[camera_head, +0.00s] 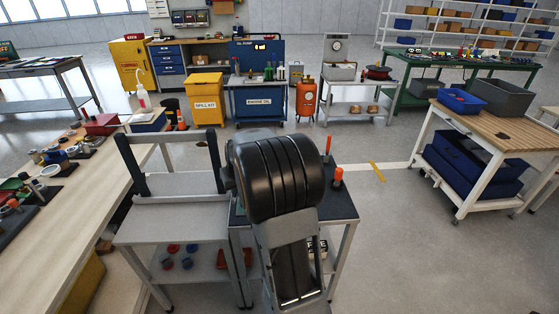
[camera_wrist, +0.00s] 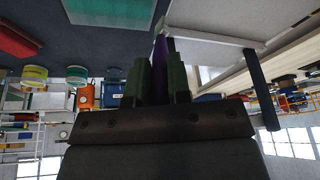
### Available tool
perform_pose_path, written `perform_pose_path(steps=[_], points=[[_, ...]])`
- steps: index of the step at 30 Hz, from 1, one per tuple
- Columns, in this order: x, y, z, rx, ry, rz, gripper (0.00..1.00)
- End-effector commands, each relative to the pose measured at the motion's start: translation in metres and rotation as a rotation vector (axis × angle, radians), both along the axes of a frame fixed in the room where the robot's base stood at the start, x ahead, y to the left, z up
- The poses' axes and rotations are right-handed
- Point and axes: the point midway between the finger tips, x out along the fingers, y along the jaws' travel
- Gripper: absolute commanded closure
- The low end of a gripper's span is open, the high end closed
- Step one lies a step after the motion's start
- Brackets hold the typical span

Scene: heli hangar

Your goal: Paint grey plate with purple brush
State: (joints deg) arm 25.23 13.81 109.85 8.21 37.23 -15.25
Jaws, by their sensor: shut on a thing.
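My gripper (camera_wrist: 160,80) shows in the wrist view, its two green fingers shut on the purple brush (camera_wrist: 160,48). The purple handle stands between the fingers; the brush's far end is hard to make out. A light grey panel, apparently the grey plate (camera_head: 178,184), sits between two dark posts on a stand left of my arm in the head view. A pale grey surface beside the brush in the wrist view (camera_wrist: 205,42) seems to be the same panel or its stand; I cannot tell whether the brush touches it. My arm hides the gripper and brush in the head view.
A dark-topped table (camera_head: 340,205) holds orange-handled items (camera_head: 338,177) to the right of the stand. A long workbench (camera_head: 75,190) with many small items runs along the left. A wooden-topped cart (camera_head: 500,130) stands at right. Open floor (camera_head: 420,240) lies between.

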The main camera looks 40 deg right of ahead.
Motion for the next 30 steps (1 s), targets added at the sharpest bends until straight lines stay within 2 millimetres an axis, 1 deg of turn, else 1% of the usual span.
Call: perform_pose_path(steps=[1,6,12,18,30], points=[[0.0,0.0,0.009,-0.001,-0.001,0.001,1.0],[0.0,0.001,0.024,0.0,-0.001,0.003,1.0],[0.001,0.002,0.038,0.0,0.0,0.004,1.0],[0.001,0.002,0.043,-0.001,0.0,0.005,1.0],[0.001,0.002,0.042,-0.001,0.0,0.005,1.0]])
